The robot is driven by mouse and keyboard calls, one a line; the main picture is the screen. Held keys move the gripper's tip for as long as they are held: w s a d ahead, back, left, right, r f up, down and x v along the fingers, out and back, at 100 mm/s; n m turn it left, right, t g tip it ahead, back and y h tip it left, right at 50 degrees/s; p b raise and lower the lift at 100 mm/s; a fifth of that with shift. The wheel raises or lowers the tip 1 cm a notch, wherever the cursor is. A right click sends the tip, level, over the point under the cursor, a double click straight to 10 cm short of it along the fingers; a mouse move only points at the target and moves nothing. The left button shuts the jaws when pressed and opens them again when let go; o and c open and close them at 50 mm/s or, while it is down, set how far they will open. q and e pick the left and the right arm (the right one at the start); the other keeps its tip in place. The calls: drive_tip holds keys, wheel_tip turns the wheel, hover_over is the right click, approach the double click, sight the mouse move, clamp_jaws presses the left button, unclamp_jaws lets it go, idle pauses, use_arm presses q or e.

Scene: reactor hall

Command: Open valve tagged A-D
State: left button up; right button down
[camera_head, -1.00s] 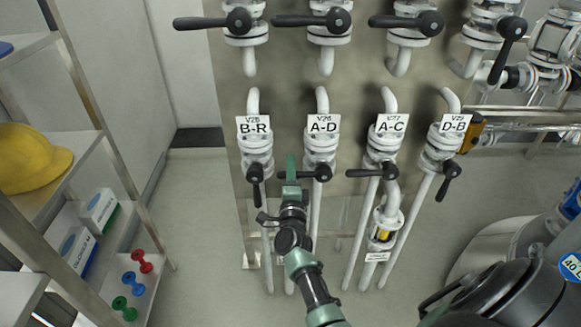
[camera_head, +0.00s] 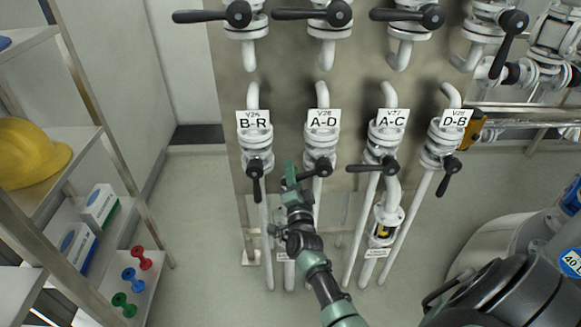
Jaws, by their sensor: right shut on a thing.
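The valve tagged A-D (camera_head: 322,122) is the second from left in the lower row. It has a white body, and its black lever handle (camera_head: 318,171) points left and slightly down from its pivot. My right gripper (camera_head: 291,174), with green fingers, is shut on the outer left part of this lever. The fingers hide the lever's end. My left gripper is not in view.
Valve B-R (camera_head: 254,122) is close at the left, its lever hanging down. Valves A-C (camera_head: 391,118) and D-B (camera_head: 455,119) are to the right. More black levers line the row above. A shelf (camera_head: 95,135) with a yellow helmet (camera_head: 30,153) stands at the left.

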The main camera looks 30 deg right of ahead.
sight(298, 179)
drive_tip(key=f+n, duration=0.1)
drive_tip(key=d+f+n, duration=0.1)
drive_tip(key=s+f+n, duration=0.1)
drive_tip(key=shift+d+n+y, duration=0.15)
drive_tip(key=shift+n+y, duration=0.15)
drive_tip(key=shift+y, duration=0.1)
drive_tip(key=shift+s+d+f+n+g+y+p, duration=0.25)
drive_tip(key=shift+s+d+f+n+p, duration=0.35)
drive_tip(key=shift+d+n, duration=0.75)
drive_tip(key=shift+s+d+f+n+g+y+p, duration=0.25)
drive_tip(key=shift+s+d+f+n+p, duration=0.3)
drive_tip(key=shift+n, duration=1.45)
drive_tip(key=shift+s+d+f+n+g+y+p, duration=0.25)
drive_tip(key=shift+s+d+f+n+p, duration=0.3)
drive_tip(key=shift+d+n, duration=0.85)
drive_tip(key=shift+a+r+n, duration=0.1)
drive_tip(key=shift+a+n, duration=0.2)
drive_tip(key=shift+n, duration=0.05)
drive_tip(key=c, duration=1.4)
unclamp_jaws()
drive_tip(key=shift+o, duration=0.6)
